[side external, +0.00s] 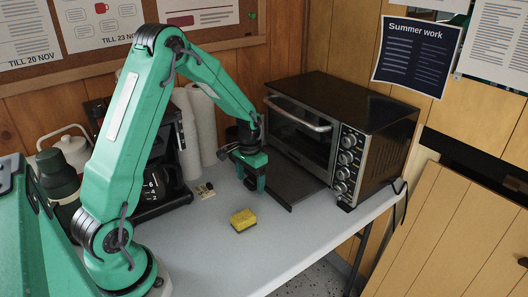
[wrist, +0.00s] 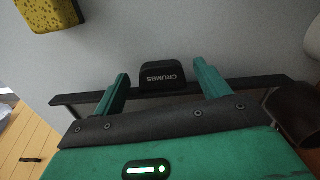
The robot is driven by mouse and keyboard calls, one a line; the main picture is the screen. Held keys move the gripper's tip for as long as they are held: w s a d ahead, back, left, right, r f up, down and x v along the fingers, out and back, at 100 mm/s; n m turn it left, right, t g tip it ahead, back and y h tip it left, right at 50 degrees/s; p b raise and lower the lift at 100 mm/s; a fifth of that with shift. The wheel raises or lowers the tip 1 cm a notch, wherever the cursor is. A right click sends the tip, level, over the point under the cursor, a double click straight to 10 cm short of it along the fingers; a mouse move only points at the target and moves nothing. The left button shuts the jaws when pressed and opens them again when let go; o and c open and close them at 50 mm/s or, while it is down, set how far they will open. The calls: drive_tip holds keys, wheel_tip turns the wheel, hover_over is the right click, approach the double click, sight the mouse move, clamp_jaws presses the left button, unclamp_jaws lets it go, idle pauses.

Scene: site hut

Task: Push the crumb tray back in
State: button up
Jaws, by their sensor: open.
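The crumb tray (side external: 290,186) is a dark flat tray. It sticks out from under the front of the black toaster oven (side external: 345,125), low over the table. In the wrist view its dark front bar (wrist: 72,99) runs across the picture, with a black tab marked CRUMBS (wrist: 162,77) at the middle. My gripper (side external: 254,188) is at the tray's outer end. In the wrist view my gripper (wrist: 162,68) is open and empty, with one green finger to each side of the tab. I cannot tell whether a finger touches the tray.
A yellow sponge (side external: 243,220) lies on the grey table (side external: 205,240) in front of my gripper. White paper rolls (side external: 203,120) and a black coffee maker (side external: 160,165) stand to the left. The oven stands near the table's right edge. The table's front part is clear.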

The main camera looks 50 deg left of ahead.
sight(271, 174)
drive_tip(key=c, duration=1.4)
drive_tip(key=shift+w+r, duration=0.1)
drive_tip(key=shift+w, duration=4)
drive_tip(key=o, duration=1.4)
drive_tip(key=shift+r, duration=0.1)
drive_tip(key=shift+r, duration=3.8)
